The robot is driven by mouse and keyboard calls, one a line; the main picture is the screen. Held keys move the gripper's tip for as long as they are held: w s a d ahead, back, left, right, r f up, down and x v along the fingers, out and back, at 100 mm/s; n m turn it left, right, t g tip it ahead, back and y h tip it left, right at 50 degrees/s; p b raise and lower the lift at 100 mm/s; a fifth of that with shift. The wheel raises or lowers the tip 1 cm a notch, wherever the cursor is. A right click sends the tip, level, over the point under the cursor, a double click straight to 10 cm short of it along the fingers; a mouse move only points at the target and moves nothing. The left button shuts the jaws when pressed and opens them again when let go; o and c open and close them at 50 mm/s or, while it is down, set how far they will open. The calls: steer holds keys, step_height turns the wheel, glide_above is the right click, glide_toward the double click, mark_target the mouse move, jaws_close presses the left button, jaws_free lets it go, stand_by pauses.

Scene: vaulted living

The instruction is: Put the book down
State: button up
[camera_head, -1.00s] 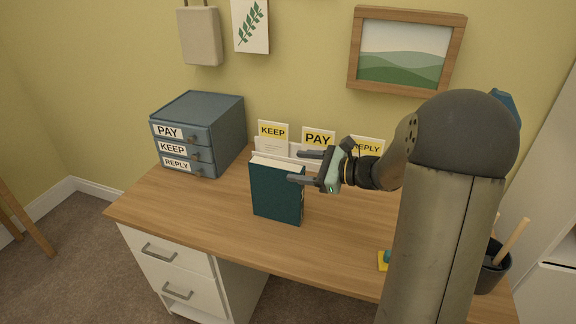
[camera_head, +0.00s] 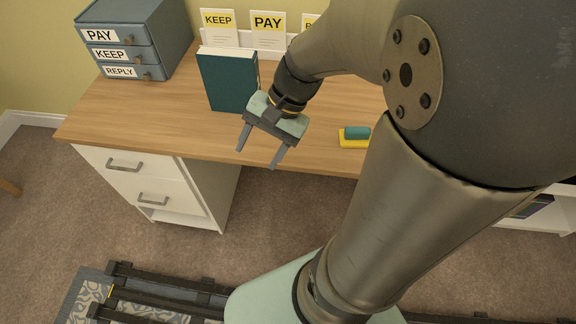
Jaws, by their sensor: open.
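The dark teal book (camera_head: 228,82) stands upright on the wooden desk (camera_head: 150,112), in front of the card holder. Its pale page edges show at the top. My gripper (camera_head: 259,157) is open and empty. The gripper's body covers a little of the book's lower right corner.
A blue drawer box (camera_head: 131,42) labelled PAY, KEEP and REPLY stands at the back left. A card holder (camera_head: 240,38) with KEEP and PAY cards is behind the book. A yellow and teal block (camera_head: 355,136) lies near the desk's front edge. The desk's left part is clear.

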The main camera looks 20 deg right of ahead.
steer(key=s+d+f+n+h, duration=0.2)
steer(key=s+d+n+h, duration=0.1)
steer(key=s+n+h, duration=0.3)
steer(key=shift+s+n, duration=0.35)
steer(key=shift+n, duration=0.85)
